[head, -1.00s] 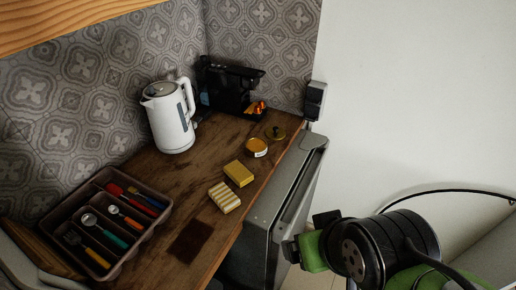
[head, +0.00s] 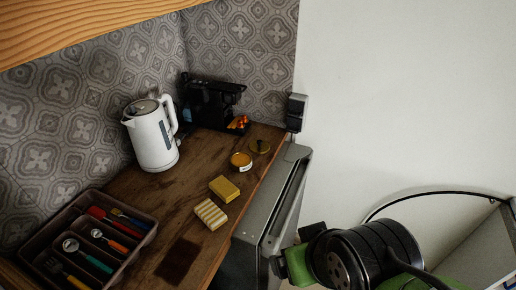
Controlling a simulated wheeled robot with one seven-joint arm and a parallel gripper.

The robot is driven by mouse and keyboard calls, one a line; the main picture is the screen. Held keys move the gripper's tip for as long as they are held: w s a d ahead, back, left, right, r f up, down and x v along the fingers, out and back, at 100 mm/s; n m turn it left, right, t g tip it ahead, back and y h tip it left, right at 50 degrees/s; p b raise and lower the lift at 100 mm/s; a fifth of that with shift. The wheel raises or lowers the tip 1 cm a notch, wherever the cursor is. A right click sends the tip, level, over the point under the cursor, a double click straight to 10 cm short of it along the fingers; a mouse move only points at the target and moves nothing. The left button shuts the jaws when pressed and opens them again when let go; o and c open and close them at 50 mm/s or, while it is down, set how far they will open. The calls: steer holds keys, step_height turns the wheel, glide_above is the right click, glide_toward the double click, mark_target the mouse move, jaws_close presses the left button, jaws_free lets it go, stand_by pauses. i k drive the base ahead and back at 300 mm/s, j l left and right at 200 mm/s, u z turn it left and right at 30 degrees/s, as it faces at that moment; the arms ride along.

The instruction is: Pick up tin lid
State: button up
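A round, flat, dark gold lid (head: 260,146) lies near the back right of the wooden counter. An open round tin (head: 241,161) with an orange-gold top and a pale label stands just in front of it, to its left. My gripper (head: 294,252) seems to be the black and green end of my arm at the lower right. It is beyond the counter's right edge, well apart from the lid. Whether its fingers are open or shut cannot be made out.
A yellow sponge (head: 224,188) and a striped sponge (head: 210,214) lie nearer. A white kettle (head: 153,140), black coffee machine (head: 212,105) and utensil tray (head: 140,219) stand leftward. A grey appliance (head: 262,232) borders the counter's right side. A dark square (head: 178,262) lies in front.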

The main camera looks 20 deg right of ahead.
mark_target(259, 147)
steer(key=l+u, duration=0.6)
steer(key=i+l+u, duration=0.1)
steer(key=l+u, duration=0.3)
steer(key=i+l+u, duration=0.1)
steer(key=l+u, duration=0.75)
steer(key=k+l+u, duration=0.1)
steer(key=l+u, duration=0.3)
